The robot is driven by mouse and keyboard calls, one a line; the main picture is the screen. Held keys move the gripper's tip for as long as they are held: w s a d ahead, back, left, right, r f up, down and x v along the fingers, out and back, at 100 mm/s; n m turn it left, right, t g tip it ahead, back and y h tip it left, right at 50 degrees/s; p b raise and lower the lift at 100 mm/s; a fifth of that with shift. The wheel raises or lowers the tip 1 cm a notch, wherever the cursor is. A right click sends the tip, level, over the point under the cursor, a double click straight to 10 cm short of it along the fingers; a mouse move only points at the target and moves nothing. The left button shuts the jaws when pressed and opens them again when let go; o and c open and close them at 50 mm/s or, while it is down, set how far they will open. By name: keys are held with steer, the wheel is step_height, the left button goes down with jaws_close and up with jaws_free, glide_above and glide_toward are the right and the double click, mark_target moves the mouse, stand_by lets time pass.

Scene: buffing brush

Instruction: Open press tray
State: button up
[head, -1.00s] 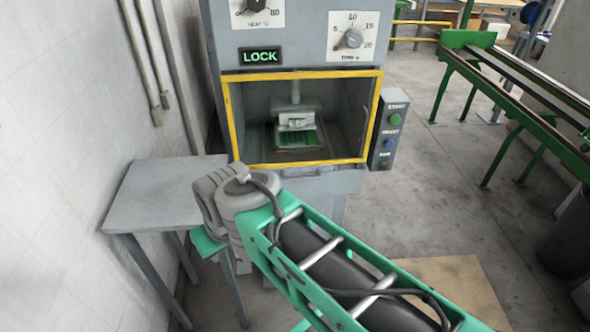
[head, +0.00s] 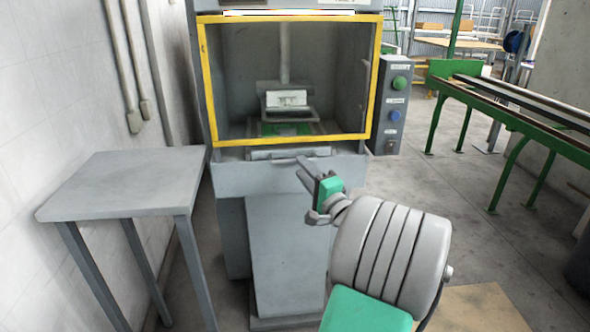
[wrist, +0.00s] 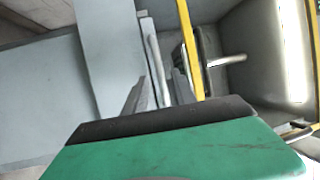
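The grey press (head: 232,178) stands ahead, with a yellow-framed window (head: 206,85). The press tray's front handle (head: 288,153) is a pale bar just below the frame. Inside, a green piece (head: 287,129) lies below the pressing block (head: 287,98). My gripper (head: 305,186) is open in front of the press, near the right end of the handle. In the wrist view its two fingers (wrist: 160,92) are apart, with the pale bar (wrist: 152,55) running down towards the gap between them. I cannot tell whether they touch it.
A grey side table (head: 125,178) stands at the left by the white wall, its top bare. A control box (head: 391,105) with buttons hangs at the press's right side. A green-legged rail conveyor (head: 520,105) is further right. Floor between is free.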

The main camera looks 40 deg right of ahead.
steer(key=x, duration=0.4)
steer(key=shift+w, duration=0.4)
steer(key=shift+c, duration=0.3)
jaws_close()
stand_by(0.7)
